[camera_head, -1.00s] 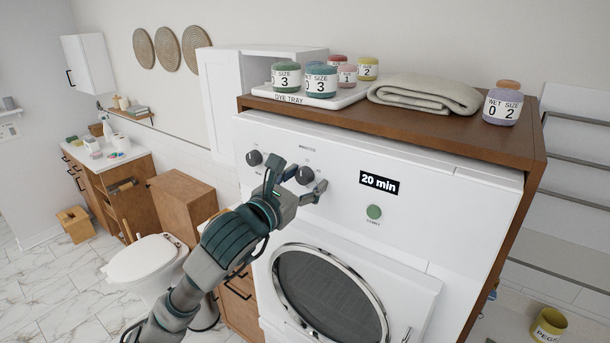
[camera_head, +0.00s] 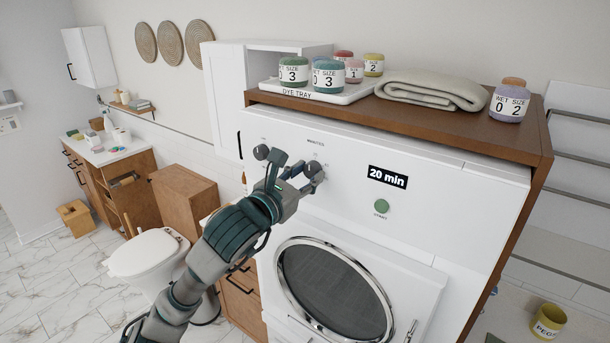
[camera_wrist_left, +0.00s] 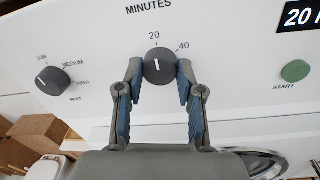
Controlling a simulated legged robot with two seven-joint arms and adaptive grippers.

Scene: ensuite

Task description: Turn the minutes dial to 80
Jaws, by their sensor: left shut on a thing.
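The minutes dial (camera_wrist_left: 159,66) is a dark round knob with a white pointer line, under the word MINUTES on the white machine front. Marks 20 and 40 show around it; the line stands near upright, toward 20. It also shows in the head view (camera_head: 313,170), partly covered by my fingers. My left gripper (camera_wrist_left: 160,80) has its two blue-padded fingers on either side of the dial, shut on it. The display (camera_head: 388,177) reads 20 min. My right gripper is in neither view.
A heat dial (camera_wrist_left: 53,81) sits left of the minutes dial. The green start button (camera_head: 382,206) is right of it, with the round door (camera_head: 335,290) below. A wooden shelf (camera_head: 440,128) above holds jars, a dye tray and a folded towel (camera_head: 431,90).

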